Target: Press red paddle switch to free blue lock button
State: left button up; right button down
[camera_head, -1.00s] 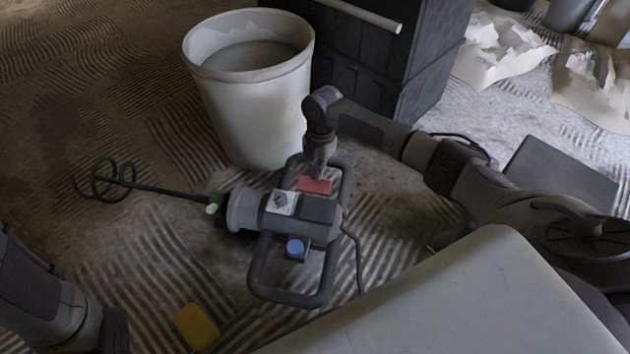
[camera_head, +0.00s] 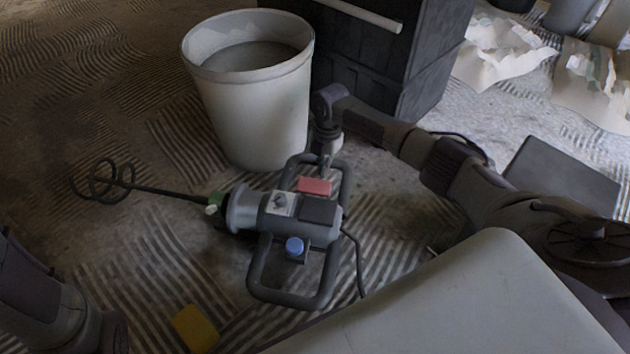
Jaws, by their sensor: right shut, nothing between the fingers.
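A grey hand mixer (camera_head: 318,233) lies on the floor, its whisk rod pointing left. The red paddle switch (camera_head: 314,186) sits on the mixer by the far handle loop. The blue lock button (camera_head: 294,246) sits on the near side, by the near handle loop. My right gripper (camera_head: 325,166) is shut and empty, pointing down just behind the red paddle, over the far handle; I cannot tell whether it touches the handle.
A white bucket (camera_head: 255,120) with grey contents stands just behind the mixer. A dark cabinet (camera_head: 425,75) is behind my right arm. A yellow sponge-like block (camera_head: 195,328) lies at the front. A cable runs from the mixer. Torn sheets (camera_head: 500,50) lie at the upper right.

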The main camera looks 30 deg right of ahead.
notch_tip(320, 180, up, 12)
jog(key=d, duration=0.1)
jog(key=shift+w, duration=0.3)
dwell(0.9)
